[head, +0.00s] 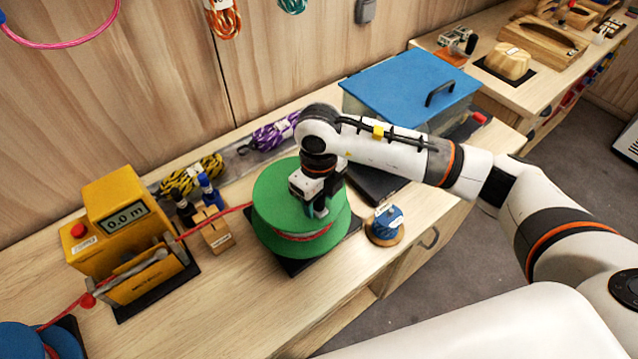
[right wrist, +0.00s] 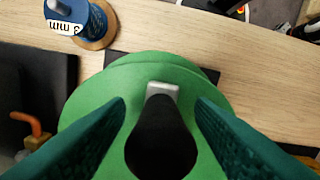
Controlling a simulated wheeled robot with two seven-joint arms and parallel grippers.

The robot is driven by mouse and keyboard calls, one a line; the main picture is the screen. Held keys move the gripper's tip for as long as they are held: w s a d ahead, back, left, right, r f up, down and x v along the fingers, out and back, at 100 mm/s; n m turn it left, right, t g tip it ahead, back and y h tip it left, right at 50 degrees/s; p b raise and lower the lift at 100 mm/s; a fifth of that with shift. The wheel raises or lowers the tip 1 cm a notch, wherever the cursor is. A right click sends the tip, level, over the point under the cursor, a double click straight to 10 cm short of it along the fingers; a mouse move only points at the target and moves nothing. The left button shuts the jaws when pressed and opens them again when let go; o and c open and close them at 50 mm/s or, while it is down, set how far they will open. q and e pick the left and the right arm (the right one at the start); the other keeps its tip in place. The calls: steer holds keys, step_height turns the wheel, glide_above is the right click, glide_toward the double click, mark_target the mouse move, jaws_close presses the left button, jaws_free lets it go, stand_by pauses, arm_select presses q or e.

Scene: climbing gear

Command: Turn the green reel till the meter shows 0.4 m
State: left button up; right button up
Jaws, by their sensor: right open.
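The green reel (head: 272,206) stands on a black base on the bench, with red cord wound around its core. My right gripper (head: 320,212) is over the top of the reel, pointing down. In the right wrist view its two fingers are apart, either side of a dark knob (right wrist: 160,135) on the reel's top (right wrist: 205,85). I cannot tell whether the fingers touch the knob. The yellow meter (head: 118,205) stands left of the reel and its display (head: 125,217) reads 0.0 m. The red cord (head: 215,219) runs from the reel to the meter. My left gripper is not in view.
A small blue spool (head: 385,222) stands right of the reel, close to the bench's front edge. A small wooden block (head: 216,232) with dark and blue tools stands between meter and reel. A blue-lidded box (head: 412,85) is behind my right arm.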

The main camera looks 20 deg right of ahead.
steer(key=shift+f, duration=0.15)
steer(key=c, duration=1)
steer(key=shift+s+a, duration=0.15)
steer(key=shift+a, duration=0.55)
steer(key=a+b, duration=0.1)
steer(key=a, duration=0.1)
steer(key=a+b, duration=0.1)
steer(key=shift+w+a+f, duration=0.1)
steer(key=shift+w+a, duration=0.1)
steer(key=shift+a, duration=0.2)
steer(key=w+a+b, duration=0.2)
steer(key=shift+w+a, duration=0.1)
steer(key=shift+a, duration=0.3)
steer(key=w+b, duration=0.1)
steer(key=w, duration=0.1)
steer(key=w+b, duration=0.2)
steer(key=w+a+b, duration=0.1)
steer(key=w+b, duration=0.1)
steer(key=w, duration=0.1)
steer(key=shift+w+d+b, duration=0.3)
steer(key=shift+w+d, duration=0.3)
steer(key=shift+w, duration=0.3)
